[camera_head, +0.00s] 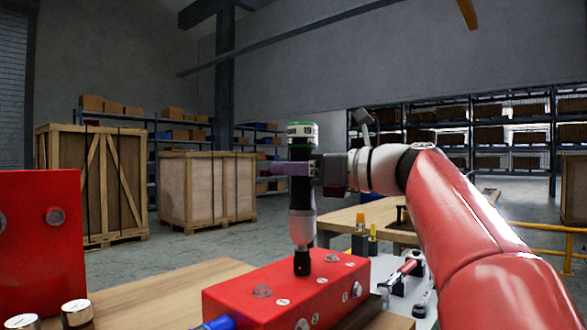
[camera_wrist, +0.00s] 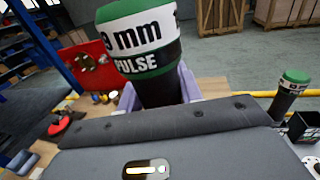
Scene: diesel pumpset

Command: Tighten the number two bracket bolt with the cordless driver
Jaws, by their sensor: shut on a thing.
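The cordless driver (camera_head: 302,215) stands upright with a green and white cap marked 19 on top. My gripper (camera_head: 300,168) is shut on its upper body from the right. The driver's dark socket end (camera_head: 301,262) is at the top of the red bracket block (camera_head: 325,290), among several bolts with small round labels. I cannot tell whether it is seated on a bolt, and the label numbers are too small to read. In the wrist view the driver's cap (camera_wrist: 137,35) reads "mm" and "PULSE", between the pale jaws.
A red upright plate (camera_head: 45,245) stands at the left of the wooden bench, with metal cylinders (camera_head: 76,313) before it. A second green-capped tool (camera_wrist: 292,88) stands in the wrist view. A tray of tools (camera_head: 405,275) lies right of the block. Crates (camera_head: 207,188) are far behind.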

